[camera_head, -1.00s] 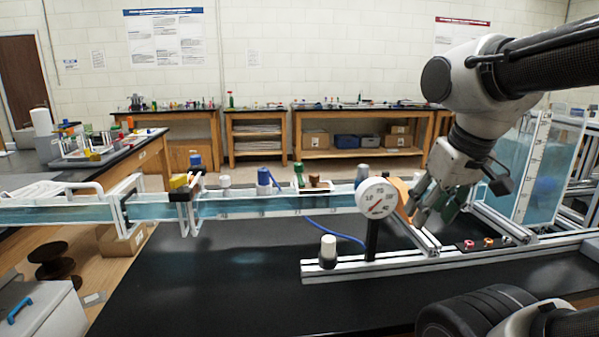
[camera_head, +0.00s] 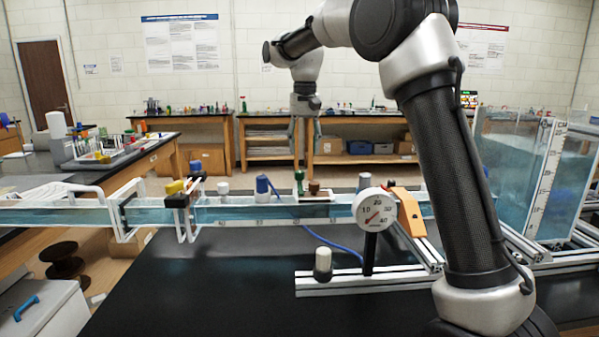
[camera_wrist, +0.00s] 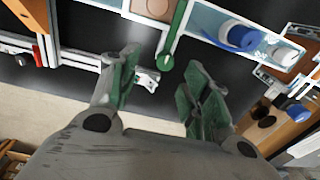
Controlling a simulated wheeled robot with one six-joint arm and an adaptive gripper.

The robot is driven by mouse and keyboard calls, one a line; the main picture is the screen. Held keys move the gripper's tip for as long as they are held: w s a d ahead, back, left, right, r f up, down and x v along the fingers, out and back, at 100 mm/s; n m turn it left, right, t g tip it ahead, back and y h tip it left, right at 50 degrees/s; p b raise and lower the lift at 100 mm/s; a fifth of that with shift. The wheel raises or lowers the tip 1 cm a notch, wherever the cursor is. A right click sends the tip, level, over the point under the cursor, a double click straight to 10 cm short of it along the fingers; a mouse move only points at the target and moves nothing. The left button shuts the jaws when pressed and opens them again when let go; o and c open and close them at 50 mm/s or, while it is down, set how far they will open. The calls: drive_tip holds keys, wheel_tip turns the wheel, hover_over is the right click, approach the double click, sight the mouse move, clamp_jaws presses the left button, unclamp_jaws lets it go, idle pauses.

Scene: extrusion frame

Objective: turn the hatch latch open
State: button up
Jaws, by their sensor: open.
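The green latch (camera_head: 299,180) stands on the water channel, beside a brown knob (camera_head: 314,187) on a pale hatch plate (camera_head: 320,197). In the wrist view the latch is a green lever (camera_wrist: 176,38) with a rounded end, next to the brown knob (camera_wrist: 157,7). My gripper (camera_head: 304,138) hangs fingers down, above the latch in the head view and apart from it. In the wrist view its green-padded fingers (camera_wrist: 162,68) are spread and empty, with the lever's rounded end showing between and beyond the tips.
A blue-capped fitting (camera_head: 263,185) and a white knob (camera_head: 223,188) stand on the channel to the left. A round dial (camera_head: 374,210) on a post, an orange bracket (camera_head: 409,211) and metal rails are to the right. The black table (camera_head: 220,280) is clear in front.

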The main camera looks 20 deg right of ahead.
sight(300, 171)
drive_tip(key=shift+w+a+f, duration=0.5)
drive_tip(key=shift+w+f, duration=0.05)
drive_tip(key=shift+w, duration=0.2)
wheel_tip(300, 171, down, 8)
drive_tip(key=shift+r, duration=0.25)
clamp_jaws()
